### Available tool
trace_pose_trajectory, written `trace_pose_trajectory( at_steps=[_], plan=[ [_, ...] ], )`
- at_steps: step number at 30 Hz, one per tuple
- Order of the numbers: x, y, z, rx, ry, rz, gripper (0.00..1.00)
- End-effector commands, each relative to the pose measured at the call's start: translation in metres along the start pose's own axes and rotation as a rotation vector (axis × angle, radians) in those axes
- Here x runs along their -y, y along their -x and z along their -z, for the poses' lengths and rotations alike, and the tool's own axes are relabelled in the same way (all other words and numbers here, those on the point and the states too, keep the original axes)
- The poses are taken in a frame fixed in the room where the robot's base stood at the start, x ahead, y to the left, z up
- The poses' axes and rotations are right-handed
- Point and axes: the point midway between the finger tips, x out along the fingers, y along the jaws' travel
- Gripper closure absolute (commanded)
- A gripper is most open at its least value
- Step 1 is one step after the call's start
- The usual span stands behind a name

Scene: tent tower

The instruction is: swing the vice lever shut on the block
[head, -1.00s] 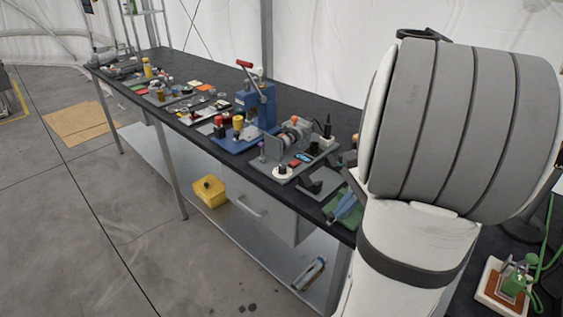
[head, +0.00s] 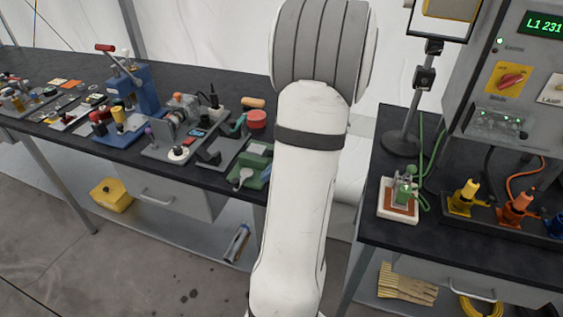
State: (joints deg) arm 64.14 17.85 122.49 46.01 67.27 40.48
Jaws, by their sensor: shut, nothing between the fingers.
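My gripper is not in view; only the white and grey links of my arm fill the middle of the picture. On the left bench, a small green fixture (head: 252,166) with a pale part at its front stands just left of my arm. It may be the vice, but it is too small to tell, and I cannot make out its lever or a block. A blue press-like device (head: 139,92) with a red-tipped lever (head: 106,48) stands further left. The lever is raised and tilted.
A grey device (head: 178,130) and a red round item (head: 257,119) share the left bench (head: 215,88). A right bench holds a green device on a white tray (head: 398,213), a lamp-like stand (head: 400,143), coloured plugs (head: 464,197) and a control panel (head: 510,85). A gap separates the benches.

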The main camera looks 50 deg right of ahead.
Motion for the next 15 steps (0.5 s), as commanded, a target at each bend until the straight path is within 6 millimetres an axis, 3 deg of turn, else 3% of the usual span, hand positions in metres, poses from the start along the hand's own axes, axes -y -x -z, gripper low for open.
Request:
trace_pose_trajectory(
  at_steps=[1,6,15],
  plan=[
    [-0.001,-0.011,0.000,0.000,-0.001,-0.005,1.00],
    [-0.001,-0.029,-0.019,-0.001,0.003,-0.003,1.00],
    [0.000,-0.039,-0.029,-0.001,0.001,-0.001,1.00]
  ],
)
